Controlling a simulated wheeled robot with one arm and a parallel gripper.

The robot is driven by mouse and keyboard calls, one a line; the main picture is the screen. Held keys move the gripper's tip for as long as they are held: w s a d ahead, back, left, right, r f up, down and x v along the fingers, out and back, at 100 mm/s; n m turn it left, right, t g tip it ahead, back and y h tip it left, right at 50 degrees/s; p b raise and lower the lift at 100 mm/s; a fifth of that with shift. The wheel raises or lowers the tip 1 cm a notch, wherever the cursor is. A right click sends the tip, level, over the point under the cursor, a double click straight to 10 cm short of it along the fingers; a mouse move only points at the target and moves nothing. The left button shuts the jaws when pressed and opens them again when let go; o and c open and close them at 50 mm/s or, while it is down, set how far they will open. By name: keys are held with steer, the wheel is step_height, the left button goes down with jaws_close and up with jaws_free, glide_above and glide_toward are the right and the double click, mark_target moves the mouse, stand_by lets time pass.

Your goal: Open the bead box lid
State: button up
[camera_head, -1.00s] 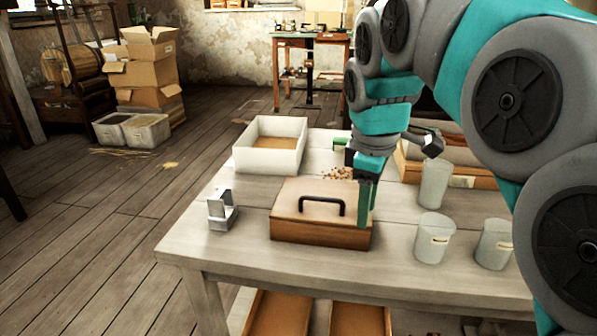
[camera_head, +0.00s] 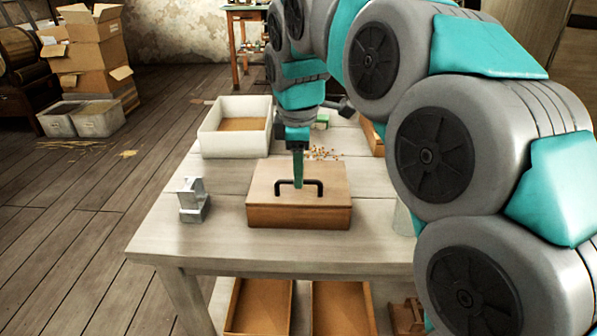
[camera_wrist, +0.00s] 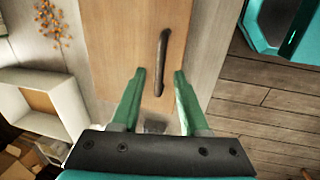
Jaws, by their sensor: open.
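The bead box is a low wooden box (camera_head: 298,215) on the table, its lid shut, with a dark bar handle (camera_head: 316,185) on top. My gripper (camera_head: 298,186) points down over the lid at the handle in the head view; its fingers partly hide the handle's middle. In the wrist view my gripper's two green fingers (camera_wrist: 158,75) are spread apart, and the handle (camera_wrist: 161,62) runs between and ahead of their tips on the wooden lid (camera_wrist: 118,45). Nothing is held. I cannot tell whether a finger touches the lid or handle.
A white open tray (camera_head: 222,150) stands at the back left of the table. A small metal stand (camera_head: 193,200) is left of the box. Loose beads (camera_head: 326,153) lie behind the box. My arm covers the right side. Bare table lies in front.

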steer(key=shift+w+f, duration=0.15)
steer(key=shift+f, duration=0.5)
steer(key=shift+c, duration=0.3)
jaws_close()
stand_by(0.6)
